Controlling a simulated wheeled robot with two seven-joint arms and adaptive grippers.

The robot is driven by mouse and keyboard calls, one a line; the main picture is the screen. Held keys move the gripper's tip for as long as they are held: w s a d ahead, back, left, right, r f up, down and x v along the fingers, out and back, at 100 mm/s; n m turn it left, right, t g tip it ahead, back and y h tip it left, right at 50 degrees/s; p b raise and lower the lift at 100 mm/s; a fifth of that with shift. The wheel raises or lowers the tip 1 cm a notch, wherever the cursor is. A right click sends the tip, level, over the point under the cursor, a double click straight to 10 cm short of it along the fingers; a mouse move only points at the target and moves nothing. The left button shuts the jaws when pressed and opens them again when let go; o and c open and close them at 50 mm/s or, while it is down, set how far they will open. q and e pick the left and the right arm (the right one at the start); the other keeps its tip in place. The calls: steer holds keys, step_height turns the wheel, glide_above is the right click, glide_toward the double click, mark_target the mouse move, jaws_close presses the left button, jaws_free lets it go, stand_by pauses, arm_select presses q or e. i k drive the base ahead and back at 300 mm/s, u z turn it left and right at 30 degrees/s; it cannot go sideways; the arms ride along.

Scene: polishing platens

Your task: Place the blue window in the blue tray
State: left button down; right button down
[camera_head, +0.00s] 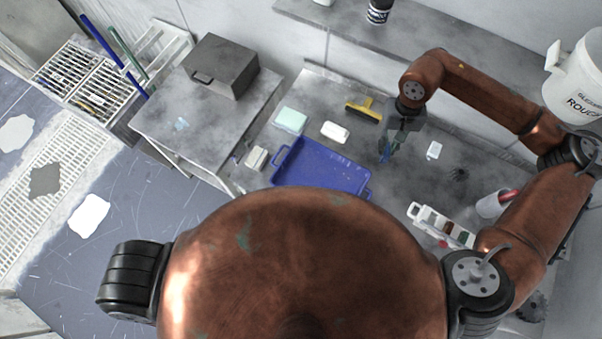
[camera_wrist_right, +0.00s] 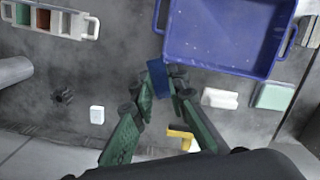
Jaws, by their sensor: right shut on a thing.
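The blue tray (camera_head: 318,168) lies on the grey bench, left of my right gripper (camera_head: 386,150) in the head view. It looks empty in its visible part; my own body hides its near edge. In the right wrist view the tray (camera_wrist_right: 225,35) fills the top right. My right gripper (camera_wrist_right: 165,88) has green fingers and is shut on the small dark blue window (camera_wrist_right: 158,75). The window is at the fingertips, close beside the tray's edge and not over its floor. Its height above the bench is hard to tell. My left gripper is not in view.
A white block (camera_head: 335,132), a yellow-handled squeegee (camera_head: 365,109) and a pale green block (camera_head: 291,120) lie behind the tray. A white sample rack (camera_head: 440,224), a grey cup (camera_head: 491,205) and a small white piece (camera_head: 434,150) are to the right. A grey box (camera_head: 221,66) stands at left.

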mark_target(314, 177)
steer(key=u, duration=2.25)
steer(key=k, duration=1.75)
steer(key=z, duration=0.2)
